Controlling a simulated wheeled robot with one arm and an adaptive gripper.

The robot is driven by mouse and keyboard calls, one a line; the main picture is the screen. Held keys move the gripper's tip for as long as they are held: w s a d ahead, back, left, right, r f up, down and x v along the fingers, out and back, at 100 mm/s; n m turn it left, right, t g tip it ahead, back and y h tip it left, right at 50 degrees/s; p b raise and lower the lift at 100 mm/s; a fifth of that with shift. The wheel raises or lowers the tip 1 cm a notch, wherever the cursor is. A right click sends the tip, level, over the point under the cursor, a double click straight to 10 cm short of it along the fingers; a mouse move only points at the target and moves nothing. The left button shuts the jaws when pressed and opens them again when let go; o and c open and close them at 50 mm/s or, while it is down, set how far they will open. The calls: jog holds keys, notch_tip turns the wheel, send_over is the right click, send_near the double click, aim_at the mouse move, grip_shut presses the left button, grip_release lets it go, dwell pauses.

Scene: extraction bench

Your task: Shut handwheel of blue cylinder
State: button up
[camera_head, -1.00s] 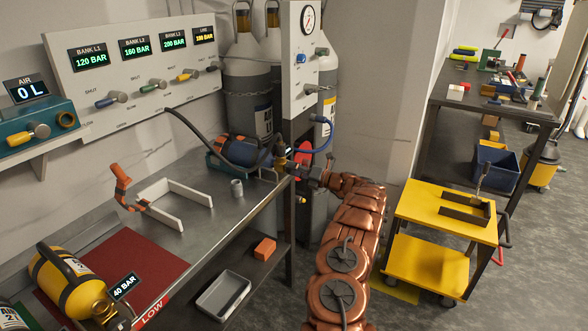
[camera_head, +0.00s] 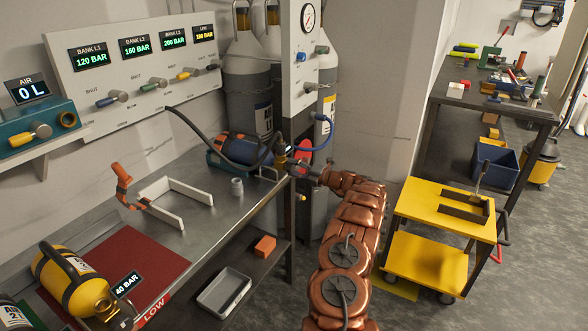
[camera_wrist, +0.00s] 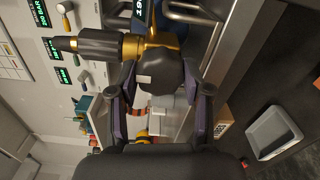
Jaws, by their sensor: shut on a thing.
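The blue cylinder (camera_head: 240,150) lies on its side in a teal cradle at the far end of the metal bench. Its brass valve (camera_head: 280,158) faces right and also shows in the wrist view (camera_wrist: 150,46). The dark handwheel (camera_wrist: 165,78) sits between my fingers in the wrist view. My gripper (camera_head: 308,171) is shut on this handwheel from the right, and the fingers (camera_wrist: 162,92) press on its two sides. In the head view the handwheel is mostly hidden by the gripper. How far it is turned cannot be told.
A black hose (camera_head: 195,126) runs from the wall panel (camera_head: 130,70) across the cylinder to its valve. A grey gauge column (camera_head: 305,80) with a blue hose (camera_head: 328,136) stands close behind my gripper. A yellow cart (camera_head: 420,215) is to the right of my arm.

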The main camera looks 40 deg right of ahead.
jog(key=shift+a+f, duration=0.1)
jog(key=shift+f, duration=0.05)
jog(key=o, duration=1.2)
jog(key=shift+c, duration=0.2)
jog(key=shift+s+d, duration=0.3)
jog(key=shift+s, duration=0.2)
jog(key=v, duration=1.1)
jog(key=shift+a, duration=0.15)
